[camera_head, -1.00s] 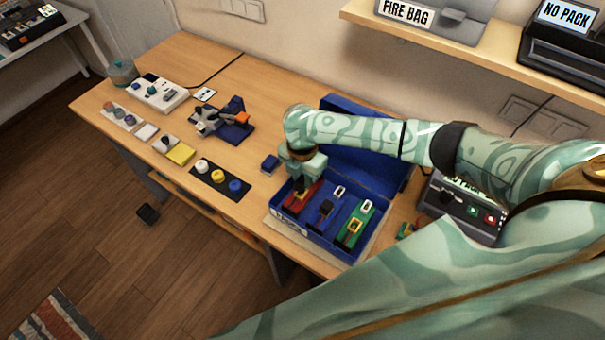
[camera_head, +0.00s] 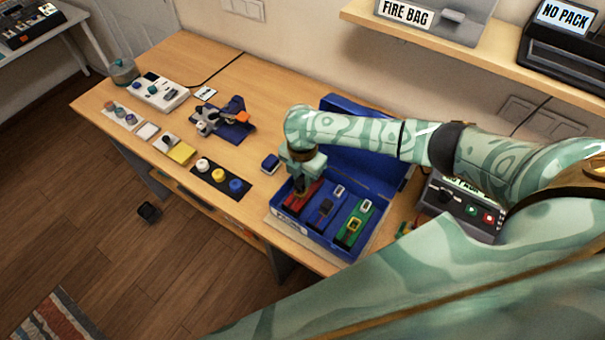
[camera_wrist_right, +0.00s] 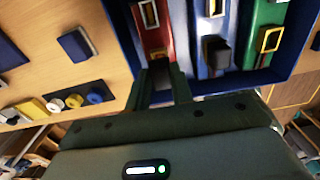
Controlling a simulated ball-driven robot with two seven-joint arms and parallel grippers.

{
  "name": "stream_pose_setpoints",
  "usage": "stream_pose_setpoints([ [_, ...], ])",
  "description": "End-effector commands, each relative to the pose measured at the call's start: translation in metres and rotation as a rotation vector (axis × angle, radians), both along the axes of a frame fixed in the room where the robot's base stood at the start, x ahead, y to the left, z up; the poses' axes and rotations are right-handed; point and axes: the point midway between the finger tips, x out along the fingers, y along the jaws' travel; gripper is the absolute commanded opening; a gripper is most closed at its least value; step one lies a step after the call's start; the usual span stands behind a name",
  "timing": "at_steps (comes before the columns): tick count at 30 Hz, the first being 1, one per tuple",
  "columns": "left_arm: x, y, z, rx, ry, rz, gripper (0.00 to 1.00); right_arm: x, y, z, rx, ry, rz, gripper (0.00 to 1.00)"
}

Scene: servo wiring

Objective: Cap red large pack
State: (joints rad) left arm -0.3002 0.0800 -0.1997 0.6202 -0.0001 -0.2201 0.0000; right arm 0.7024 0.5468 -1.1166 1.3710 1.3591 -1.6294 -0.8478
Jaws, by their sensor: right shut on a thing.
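The red pack (camera_head: 293,206) lies in the left slot of the open blue case (camera_head: 312,238). It also shows in the wrist view (camera_wrist_right: 153,28), with a white-rimmed socket at its far end. My right gripper (camera_head: 303,188) points down over it. In the wrist view the right gripper (camera_wrist_right: 161,88) is shut on a small dark cap (camera_wrist_right: 160,72) at the red pack's near end. I cannot tell whether the cap is fully seated. Beside it lie a blue pack (camera_head: 321,213) with a black cap and a green pack (camera_head: 349,235) with a yellow-rimmed piece. My left gripper is out of view.
The case lid (camera_head: 345,150) stands up behind the packs, under my right forearm. A small blue block (camera_head: 270,163) lies left of the case. A black mat (camera_head: 208,187) with white, yellow and blue knobs lies farther left. A tester box (camera_head: 465,205) stands right.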

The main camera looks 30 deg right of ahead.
Motion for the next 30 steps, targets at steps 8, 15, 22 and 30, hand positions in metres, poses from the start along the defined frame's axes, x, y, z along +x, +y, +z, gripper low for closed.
stream_pose_setpoints([
  [8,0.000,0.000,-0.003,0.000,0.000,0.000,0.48,0.000,0.000,-0.004,0.000,0.000,0.000,0.01],
  [15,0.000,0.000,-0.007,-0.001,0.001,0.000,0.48,0.000,0.000,-0.010,0.000,0.000,0.000,0.01],
  [22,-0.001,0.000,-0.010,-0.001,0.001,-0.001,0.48,0.000,0.000,-0.016,0.000,0.001,0.000,0.01],
  [30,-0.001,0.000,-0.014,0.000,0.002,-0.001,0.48,0.000,0.000,-0.023,0.000,0.001,0.000,0.01],
])
